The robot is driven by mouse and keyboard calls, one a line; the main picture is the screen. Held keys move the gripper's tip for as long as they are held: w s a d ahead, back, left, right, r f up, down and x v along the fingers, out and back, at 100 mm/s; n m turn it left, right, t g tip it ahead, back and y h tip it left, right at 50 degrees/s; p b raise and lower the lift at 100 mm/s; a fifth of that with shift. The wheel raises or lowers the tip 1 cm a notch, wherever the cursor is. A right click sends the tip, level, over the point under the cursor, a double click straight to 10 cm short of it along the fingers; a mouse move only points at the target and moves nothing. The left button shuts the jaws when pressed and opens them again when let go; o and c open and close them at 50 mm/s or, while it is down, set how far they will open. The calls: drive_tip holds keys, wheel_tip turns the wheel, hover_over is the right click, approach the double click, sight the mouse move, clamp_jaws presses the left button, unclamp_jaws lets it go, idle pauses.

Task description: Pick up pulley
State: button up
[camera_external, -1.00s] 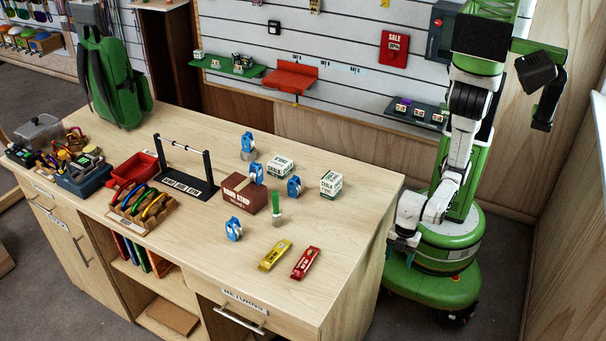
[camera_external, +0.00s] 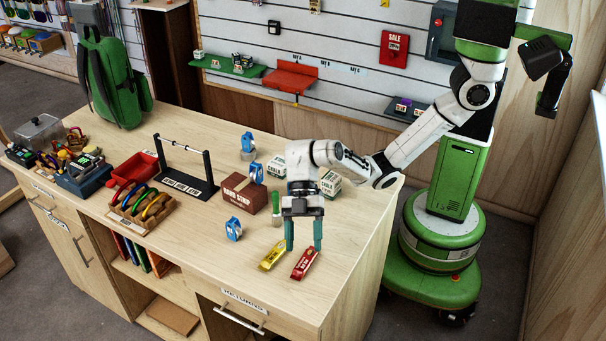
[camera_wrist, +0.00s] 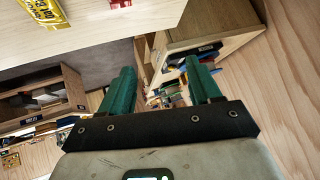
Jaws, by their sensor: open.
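Several blue-and-white pulleys are on the wooden counter in the external view. One pulley (camera_external: 233,228) stands in front of the brown box. Another pulley (camera_external: 248,142) is at the back, by a small grey round piece. A third pulley (camera_external: 257,172) is at the brown box's upper right edge. A further one, seen earlier right of the box, is hidden behind my arm. My gripper (camera_external: 304,247) is open and empty, pointing down above the red and yellow bars, to the right of the front pulley. In the wrist view, my gripper (camera_wrist: 158,70) shows two spread green fingers and no pulley.
The brown box (camera_external: 239,198), a green-handled brush (camera_external: 276,207), white cartons (camera_external: 278,167), a yellow bar (camera_external: 275,255) and a red bar (camera_external: 305,263) are near my gripper. A black rack (camera_external: 186,184) stands left.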

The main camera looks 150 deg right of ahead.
drive_tip(key=s+d+r+m+g+h, duration=0.1)
drive_tip(key=s+d+r, duration=0.3)
drive_tip(key=d, duration=0.5)
drive_tip(key=s+d+r+g+h, duration=0.1)
drive_tip(key=s+d+h, duration=0.1)
drive_tip(key=s+d, duration=0.5)
drive_tip(key=m+g+h, duration=0.1)
drive_tip(key=m+g, duration=0.1)
approach(256, 163)
wheel_tip(256, 163, down, 2)
drive_tip(key=x, duration=0.3)
drive_tip(key=p+x, duration=0.1)
drive_tip(key=x, duration=0.3)
drive_tip(key=p+x, duration=0.1)
drive_tip(key=x, duration=0.3)
drive_tip(key=shift+w+r, duration=0.15)
drive_tip(key=shift+w, duration=0.2)
drive_tip(key=shift+c, duration=0.2)
